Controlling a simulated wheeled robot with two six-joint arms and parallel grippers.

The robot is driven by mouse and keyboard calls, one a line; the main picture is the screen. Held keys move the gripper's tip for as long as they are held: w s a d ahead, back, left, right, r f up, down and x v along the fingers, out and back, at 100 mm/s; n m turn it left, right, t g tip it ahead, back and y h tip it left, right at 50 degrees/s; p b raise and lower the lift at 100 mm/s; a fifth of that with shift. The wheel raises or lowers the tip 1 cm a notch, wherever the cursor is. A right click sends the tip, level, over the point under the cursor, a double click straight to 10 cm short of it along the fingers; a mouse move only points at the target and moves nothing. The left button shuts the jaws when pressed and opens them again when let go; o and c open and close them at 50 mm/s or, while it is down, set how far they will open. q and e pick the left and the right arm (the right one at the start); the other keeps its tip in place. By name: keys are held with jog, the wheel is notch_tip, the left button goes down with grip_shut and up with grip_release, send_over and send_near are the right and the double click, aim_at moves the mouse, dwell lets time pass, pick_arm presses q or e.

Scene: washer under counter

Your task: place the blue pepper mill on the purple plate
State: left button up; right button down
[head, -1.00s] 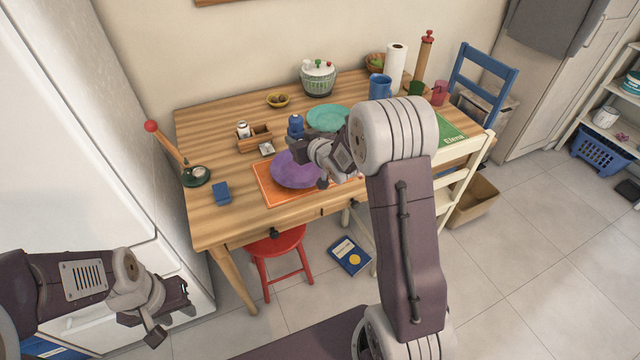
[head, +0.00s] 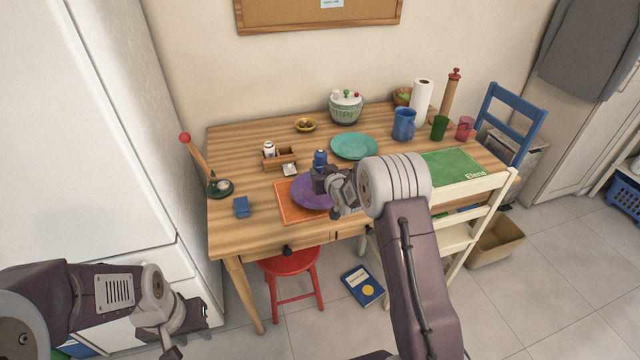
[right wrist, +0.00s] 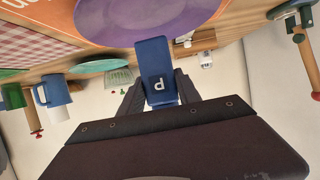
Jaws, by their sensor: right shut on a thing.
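The blue pepper mill (head: 320,158) shows at the far edge of the purple plate (head: 300,192) in the head view. My right gripper (head: 322,180) is shut on the mill. In the right wrist view the mill (right wrist: 152,62), marked with a white letter P, sits between the fingers, and one end overlaps the rim of the plate (right wrist: 180,14). I cannot tell whether the mill touches the plate. The plate lies on an orange mat (head: 290,208), partly hidden by my right gripper. My left gripper (head: 188,330) is empty and looks open, low at the left, away from the table.
A teal plate (head: 354,145) lies just behind the mill. A wooden caddy (head: 280,158) with a white shaker (head: 268,148) stands to its left. A blue mug (head: 404,124) stands further right.

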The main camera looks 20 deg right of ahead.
jog(key=shift+w+a+f, duration=0.15)
jog(key=shift+w+a, duration=0.1)
jog(key=shift+w, duration=0.1)
notch_tip(320, 180, down, 4)
jog(key=shift+f, duration=0.1)
jog(key=shift+b, duration=0.35)
jog(key=c, duration=0.8)
grip_release()
jog(key=shift+c, duration=0.2)
